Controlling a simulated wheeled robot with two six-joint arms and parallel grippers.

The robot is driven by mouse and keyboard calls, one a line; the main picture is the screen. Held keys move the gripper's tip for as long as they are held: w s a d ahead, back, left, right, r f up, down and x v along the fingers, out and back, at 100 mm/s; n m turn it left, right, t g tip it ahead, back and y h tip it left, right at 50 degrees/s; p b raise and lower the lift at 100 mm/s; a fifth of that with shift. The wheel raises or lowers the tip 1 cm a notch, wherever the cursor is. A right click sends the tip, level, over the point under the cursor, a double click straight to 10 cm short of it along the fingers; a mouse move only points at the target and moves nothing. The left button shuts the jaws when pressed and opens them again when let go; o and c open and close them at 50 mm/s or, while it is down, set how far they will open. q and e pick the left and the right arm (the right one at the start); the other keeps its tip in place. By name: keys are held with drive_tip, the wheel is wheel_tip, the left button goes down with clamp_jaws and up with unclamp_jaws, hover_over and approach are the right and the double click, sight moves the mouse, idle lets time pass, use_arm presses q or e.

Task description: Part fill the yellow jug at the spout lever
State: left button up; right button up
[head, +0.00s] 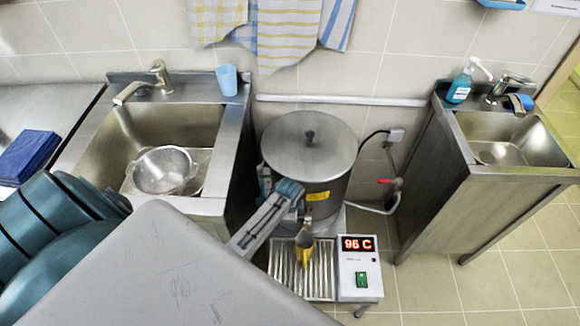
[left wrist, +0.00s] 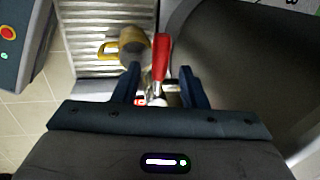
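The yellow jug (head: 303,256) stands on the ribbed drip tray below the front of the lidded stockpot (head: 300,150). In the left wrist view the jug (left wrist: 131,48) shows its round mouth, with its handle to the left. I cannot tell how much is in it. The red spout lever (left wrist: 161,58) is right beside the jug in that view. My left gripper (left wrist: 161,80) is open, its two fingers apart on either side of the lever, with a gap to each. In the head view the arm largely hides the spout. My right gripper is not in view.
A control box (head: 357,262) reading 96 C stands right of the drip tray (head: 318,287). A sink with a colander (head: 162,170) is at left, with a blue cup (head: 227,80) on its edge. Another sink (head: 510,142) stands at right. A red-handled valve (head: 386,181) is beside the pot.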

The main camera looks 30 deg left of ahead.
use_arm(q)
drive_tip(key=shift+w+f, duration=0.1)
drive_tip(key=shift+f, duration=0.85)
clamp_jaws()
drive_tip(key=shift+a, duration=0.1)
